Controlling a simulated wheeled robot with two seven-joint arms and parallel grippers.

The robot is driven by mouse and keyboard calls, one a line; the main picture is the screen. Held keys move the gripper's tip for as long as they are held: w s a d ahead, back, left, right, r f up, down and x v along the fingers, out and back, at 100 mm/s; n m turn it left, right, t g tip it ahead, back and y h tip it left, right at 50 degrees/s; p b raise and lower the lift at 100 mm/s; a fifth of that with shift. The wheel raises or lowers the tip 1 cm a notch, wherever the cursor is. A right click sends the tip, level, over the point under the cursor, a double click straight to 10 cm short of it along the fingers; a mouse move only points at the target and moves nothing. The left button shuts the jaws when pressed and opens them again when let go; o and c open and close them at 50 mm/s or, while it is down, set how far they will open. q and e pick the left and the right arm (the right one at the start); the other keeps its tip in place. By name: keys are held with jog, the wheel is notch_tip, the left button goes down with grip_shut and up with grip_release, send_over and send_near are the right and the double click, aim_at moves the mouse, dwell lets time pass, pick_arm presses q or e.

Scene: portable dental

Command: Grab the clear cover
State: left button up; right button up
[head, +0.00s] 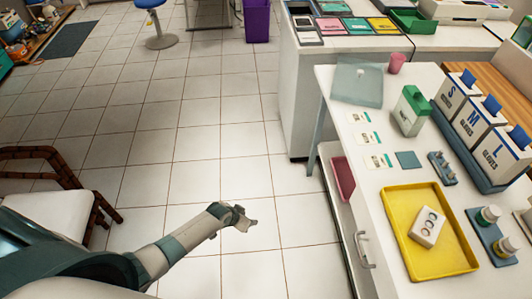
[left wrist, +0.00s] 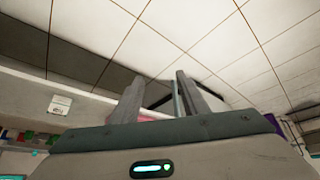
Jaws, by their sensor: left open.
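The clear cover (head: 358,83) is a translucent, greenish sheet or lid with a small knob. It lies at the far left corner of the white counter (head: 388,167) in the head view. My left gripper (head: 247,218) is over the tiled floor, left of the counter and well apart from the cover. In the left wrist view its two fingers (left wrist: 160,95) stand apart with nothing between them. The cover cannot be made out in the left wrist view. My right gripper is not in view.
A pink cup (head: 396,63) stands right beside the cover. A green-and-white bottle (head: 410,110), glove boxes (head: 487,125) and a yellow tray (head: 416,262) with a white box occupy the counter. A wicker chair (head: 60,190) is at left. Floor between is clear.

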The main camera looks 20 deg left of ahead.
pick_arm(q)
jog(key=s+d+f+g, duration=0.1)
jog(key=s+f, duration=0.5)
jog(key=s, duration=0.7)
jog(key=s+d+f+g+y, duration=0.1)
jog(key=s+f, duration=0.5)
jog(key=s, duration=0.7)
jog(key=s+d+f, duration=0.1)
jog(key=s+f, duration=0.5)
jog(key=s, duration=0.8)
jog(key=shift+d+f+g, duration=0.35)
jog(key=shift+f+g, duration=0.05)
jog(key=shift+s, duration=0.1)
jog(key=shift+c, duration=0.2)
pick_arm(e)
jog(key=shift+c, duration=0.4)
pick_arm(q)
jog(key=shift+c, duration=1)
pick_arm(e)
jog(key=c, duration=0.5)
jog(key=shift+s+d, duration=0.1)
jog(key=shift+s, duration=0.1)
